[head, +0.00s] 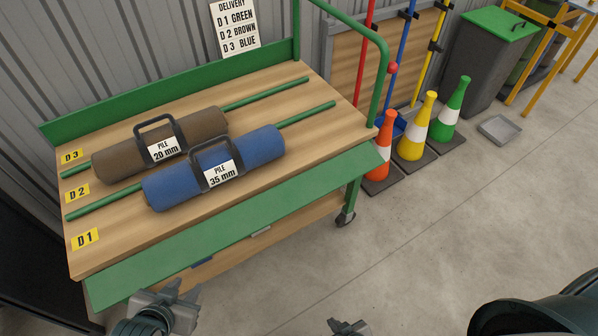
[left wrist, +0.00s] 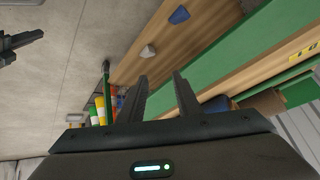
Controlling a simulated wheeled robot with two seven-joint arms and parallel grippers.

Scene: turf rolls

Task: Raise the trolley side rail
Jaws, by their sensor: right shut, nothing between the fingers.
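The trolley side rail (head: 240,226) is a long green board along the near edge of the wooden trolley bed (head: 130,240). It is folded down, sloping outward below the bed's edge. In the left wrist view the green rail (left wrist: 225,62) runs diagonally at the right. My left gripper (head: 172,294) is near the rail's lower left end, apart from it. Its two fingers (left wrist: 162,98) are spread with nothing between them. My right gripper (head: 348,326) is at the bottom edge of the head view, over the floor, shut and empty, and only partly visible.
A blue piece (head: 203,263) and a grey piece (head: 261,230) show below the rail. Cones (head: 412,135) stand right of the trolley. The floor in front is clear.

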